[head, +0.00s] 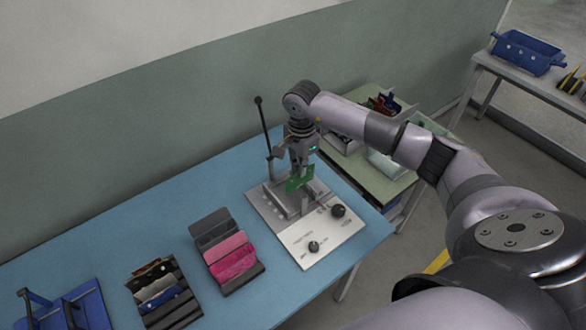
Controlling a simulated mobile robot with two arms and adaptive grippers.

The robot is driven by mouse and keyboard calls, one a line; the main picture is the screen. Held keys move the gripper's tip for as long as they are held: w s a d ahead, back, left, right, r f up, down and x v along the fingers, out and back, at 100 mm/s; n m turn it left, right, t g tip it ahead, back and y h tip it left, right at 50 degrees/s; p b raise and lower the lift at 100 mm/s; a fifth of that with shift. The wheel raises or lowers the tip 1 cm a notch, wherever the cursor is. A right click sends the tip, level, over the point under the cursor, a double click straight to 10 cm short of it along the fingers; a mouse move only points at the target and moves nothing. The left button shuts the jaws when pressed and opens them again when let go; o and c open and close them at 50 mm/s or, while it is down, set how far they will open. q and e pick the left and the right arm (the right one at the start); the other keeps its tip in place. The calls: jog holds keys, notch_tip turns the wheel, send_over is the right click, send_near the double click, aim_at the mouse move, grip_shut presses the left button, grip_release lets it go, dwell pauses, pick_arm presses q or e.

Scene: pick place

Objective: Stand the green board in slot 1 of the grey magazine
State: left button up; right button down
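The green board (299,181) is small and shows at the fingertips of my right gripper (301,168), over the grey metal bed of a lever fixture. The gripper points down and appears shut on the board's upper part. I cannot tell whether the board's lower edge touches the fixture. A dark slotted rack (183,312) at the front left holds several thin pieces, one of them blue; it may be the grey magazine, but I cannot tell, and its slot numbers are not readable. My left gripper is not in view.
The fixture has an upright black-knobbed lever (264,122) and a pale panel (330,236) with dark knobs. A grey holder with pink pieces (232,258) and a blue stand (88,309) are on the blue table (120,240). A green side table (376,184) carries bins behind my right arm.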

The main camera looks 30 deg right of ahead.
aim_at(300, 180)
jog(key=shift+a+f, duration=0.1)
jog(key=shift+f, duration=0.4)
jog(key=shift+f+b, duration=0.3)
jog(key=shift+b, duration=0.15)
jog(key=shift+f, duration=0.4)
notch_tip(300, 180, down, 2)
jog(key=shift+f+b, duration=0.2)
jog(key=shift+b, duration=0.8)
jog(key=shift+f+b, duration=0.2)
jog(key=shift+b, duration=0.1)
pick_arm(q)
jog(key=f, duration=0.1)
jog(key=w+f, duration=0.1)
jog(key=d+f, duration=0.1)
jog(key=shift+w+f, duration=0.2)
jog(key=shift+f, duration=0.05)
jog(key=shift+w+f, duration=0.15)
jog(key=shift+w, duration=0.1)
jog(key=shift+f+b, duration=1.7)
jog(key=shift+b, duration=0.1)
pick_arm(e)
jog(key=shift+f, duration=1.65)
jog(key=c, duration=2.3)
grip_release()
